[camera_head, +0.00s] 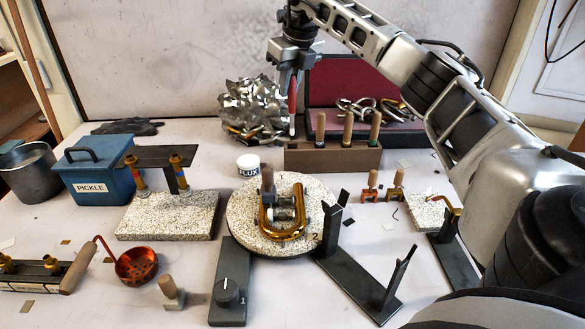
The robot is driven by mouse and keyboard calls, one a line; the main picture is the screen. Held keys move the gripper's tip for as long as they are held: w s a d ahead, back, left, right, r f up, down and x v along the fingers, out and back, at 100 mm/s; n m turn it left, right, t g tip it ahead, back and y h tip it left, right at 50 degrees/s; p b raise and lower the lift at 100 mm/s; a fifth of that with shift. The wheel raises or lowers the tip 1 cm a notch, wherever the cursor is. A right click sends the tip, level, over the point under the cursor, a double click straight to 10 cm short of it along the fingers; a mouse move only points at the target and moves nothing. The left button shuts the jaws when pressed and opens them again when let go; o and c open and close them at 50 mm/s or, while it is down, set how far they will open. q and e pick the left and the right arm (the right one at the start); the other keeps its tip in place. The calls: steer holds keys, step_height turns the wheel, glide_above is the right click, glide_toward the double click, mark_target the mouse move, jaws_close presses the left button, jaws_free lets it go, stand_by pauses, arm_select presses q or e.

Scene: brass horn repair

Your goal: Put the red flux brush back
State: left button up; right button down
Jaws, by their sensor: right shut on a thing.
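The red flux brush (292,97) hangs upright in my right gripper (290,80), which is shut on it. Its lower end is over the left end of a brown wooden rack (332,158). Whether the tip is inside the rack or just behind or above it I cannot tell. Wooden-handled tools (348,127) stand upright in the rack to the right of the brush. A white flux jar (248,165) stands on the table to the left of the rack. My left gripper is not in view.
Crumpled foil (252,105) lies behind and left of the rack; a red-lined case (345,82) stands behind it. A round speckled board (240,215) with a brass bend (285,228) is in front. Black metal stands (345,275) rise at front right. A blue pickle box (95,172) is at left.

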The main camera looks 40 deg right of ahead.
mark_target(292, 119)
steer(key=f, duration=0.5)
steer(key=shift+s+d+f, duration=0.1)
steer(key=shift+d+f, duration=0.05)
steer(key=shift+d, duration=0.05)
step_height(292, 119, down, 4)
steer(key=shift+f, duration=0.25)
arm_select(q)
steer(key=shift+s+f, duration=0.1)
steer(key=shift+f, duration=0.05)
arm_select(e)
steer(key=shift+f, duration=0.2)
steer(key=c, duration=1.4)
jaws_free()
steer(key=shift+o, duration=0.2)
